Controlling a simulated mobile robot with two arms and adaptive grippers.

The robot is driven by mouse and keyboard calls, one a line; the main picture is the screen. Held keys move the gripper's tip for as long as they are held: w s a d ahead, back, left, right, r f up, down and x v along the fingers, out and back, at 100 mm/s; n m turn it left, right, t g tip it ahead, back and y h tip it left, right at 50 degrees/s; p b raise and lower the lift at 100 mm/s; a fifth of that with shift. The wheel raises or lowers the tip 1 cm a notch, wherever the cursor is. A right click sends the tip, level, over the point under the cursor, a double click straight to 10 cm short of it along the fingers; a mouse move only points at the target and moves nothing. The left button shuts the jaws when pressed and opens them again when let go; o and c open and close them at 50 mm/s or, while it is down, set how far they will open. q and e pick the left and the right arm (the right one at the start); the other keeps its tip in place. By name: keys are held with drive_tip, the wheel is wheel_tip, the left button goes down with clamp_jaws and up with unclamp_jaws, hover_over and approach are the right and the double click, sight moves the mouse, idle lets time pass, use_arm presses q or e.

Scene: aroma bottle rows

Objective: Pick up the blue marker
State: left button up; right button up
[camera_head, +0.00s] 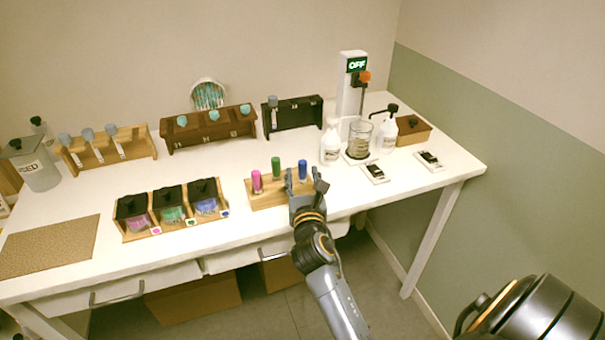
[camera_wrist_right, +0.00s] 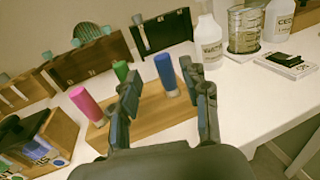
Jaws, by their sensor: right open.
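The blue marker (camera_head: 302,169) stands upright in a wooden holder block (camera_head: 268,200) near the table's front edge, with a green marker (camera_head: 276,167) and a pink marker (camera_head: 256,181) beside it. In the wrist view the blue marker (camera_wrist_right: 165,74) stands beyond and between the fingers of my right gripper (camera_wrist_right: 163,97). My right gripper (camera_head: 305,182) is open and empty, just in front of the holder in the head view. Its fingers hide part of the holder's right end. My left gripper is not in view.
A box row with colored jars (camera_head: 170,212) stands left of the holder. A glass beaker (camera_head: 359,138), white bottles (camera_head: 330,143) and small black-and-white devices (camera_head: 375,173) stand to the right. Wooden racks line the back. The table's right front is clear.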

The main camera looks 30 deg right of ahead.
sight(303, 170)
drive_tip(key=x, duration=0.5)
drive_tip(key=shift+d+f+p, duration=0.25)
drive_tip(key=shift+f+p, duration=0.05)
drive_tip(key=shift+f, duration=0.1)
drive_tip(key=shift+s, duration=0.1)
drive_tip(key=shift+c, duration=0.2)
clamp_jaws()
